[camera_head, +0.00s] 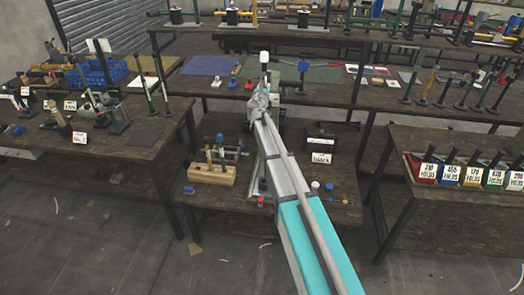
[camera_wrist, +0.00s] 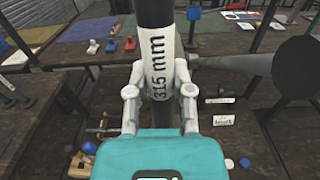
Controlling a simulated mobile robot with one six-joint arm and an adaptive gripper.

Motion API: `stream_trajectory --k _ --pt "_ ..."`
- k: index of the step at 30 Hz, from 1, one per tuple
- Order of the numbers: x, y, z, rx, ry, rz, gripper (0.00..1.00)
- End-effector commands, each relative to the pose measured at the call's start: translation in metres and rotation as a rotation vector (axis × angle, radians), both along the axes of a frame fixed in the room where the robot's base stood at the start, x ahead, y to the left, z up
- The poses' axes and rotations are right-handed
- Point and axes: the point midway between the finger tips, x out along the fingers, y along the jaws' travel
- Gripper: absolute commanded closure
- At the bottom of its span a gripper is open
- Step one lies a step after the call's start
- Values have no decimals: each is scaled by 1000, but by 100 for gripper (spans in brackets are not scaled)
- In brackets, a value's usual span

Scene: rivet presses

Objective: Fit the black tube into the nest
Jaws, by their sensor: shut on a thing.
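My gripper (camera_wrist: 160,76) is shut on a black tube (camera_wrist: 154,12) with a white band reading 315 mm. The tube stands near upright in the wrist view, running above and below the jaws. In the head view my gripper (camera_head: 261,98) is at the end of my outstretched arm, above the middle bench. The tube is hard to make out there. I cannot pick out the nest in either view; my arm hides part of the middle bench.
The middle bench carries a wooden block (camera_head: 211,174) with upright tools and a labelled card (camera_head: 321,158). Color bins (camera_head: 460,173) stand right; a blue crate (camera_head: 97,73) stands left.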

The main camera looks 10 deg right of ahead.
Motion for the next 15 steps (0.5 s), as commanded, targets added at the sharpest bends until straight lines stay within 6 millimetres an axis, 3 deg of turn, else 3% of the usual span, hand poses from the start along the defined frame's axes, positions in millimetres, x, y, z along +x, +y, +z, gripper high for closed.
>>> stream_trajectory --k 1,15 --pt "0 0 -14 0 0 0 100" --pt "0 -1 -78 0 0 -1 100"
